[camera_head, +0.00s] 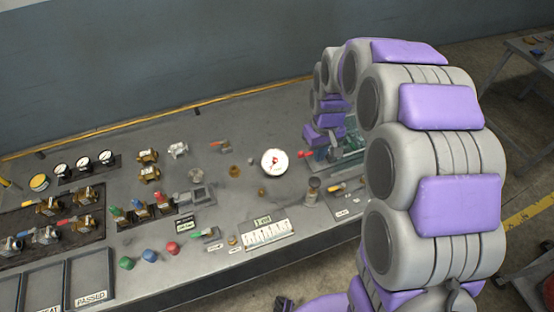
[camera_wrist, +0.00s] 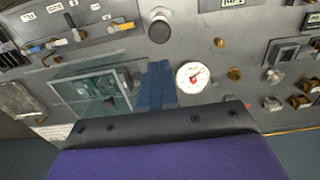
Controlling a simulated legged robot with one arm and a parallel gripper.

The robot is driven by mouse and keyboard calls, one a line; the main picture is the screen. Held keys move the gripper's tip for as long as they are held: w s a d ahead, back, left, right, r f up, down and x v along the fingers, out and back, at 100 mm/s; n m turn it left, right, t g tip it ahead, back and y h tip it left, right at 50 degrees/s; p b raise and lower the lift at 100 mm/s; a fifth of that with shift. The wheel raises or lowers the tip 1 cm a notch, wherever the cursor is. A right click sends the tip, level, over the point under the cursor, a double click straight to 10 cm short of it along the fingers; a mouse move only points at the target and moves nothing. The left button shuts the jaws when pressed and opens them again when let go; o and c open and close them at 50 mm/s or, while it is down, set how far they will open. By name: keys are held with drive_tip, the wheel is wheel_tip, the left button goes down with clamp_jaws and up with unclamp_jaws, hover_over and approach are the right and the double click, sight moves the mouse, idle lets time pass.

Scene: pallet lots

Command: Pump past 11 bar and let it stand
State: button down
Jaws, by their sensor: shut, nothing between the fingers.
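A round white pressure gauge (camera_head: 275,162) with red on its dial lies on the grey bench; it also shows in the wrist view (camera_wrist: 193,77). Its scale is too small to read. Right of it, a small red knob or handle end (camera_head: 304,154) sticks out beside my arm's end; the rest of the part is mostly hidden. A blue upright part (camera_wrist: 157,87) stands beside the gauge in the wrist view; I cannot tell if it is the pump. My gripper (camera_head: 322,140) is shut and empty, above the bench by the red knob. I cannot tell if it touches anything.
A clear-walled box over a green base (camera_wrist: 92,92) stands close to the blue part. A dark cylinder (camera_head: 312,190) stands near the front edge. Brass valves (camera_head: 149,166), coloured caps and trays (camera_head: 89,276) fill the left. A wall runs behind the bench.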

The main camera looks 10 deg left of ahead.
sight(313, 180)
drive_tip(key=r, duration=0.2)
drive_tip(key=r+b, duration=0.1)
drive_tip(key=shift+s+a+r, duration=0.15)
drive_tip(key=shift+s, duration=0.15)
wheel_tip(313, 180, down, 14)
drive_tip(key=shift+b, duration=0.85)
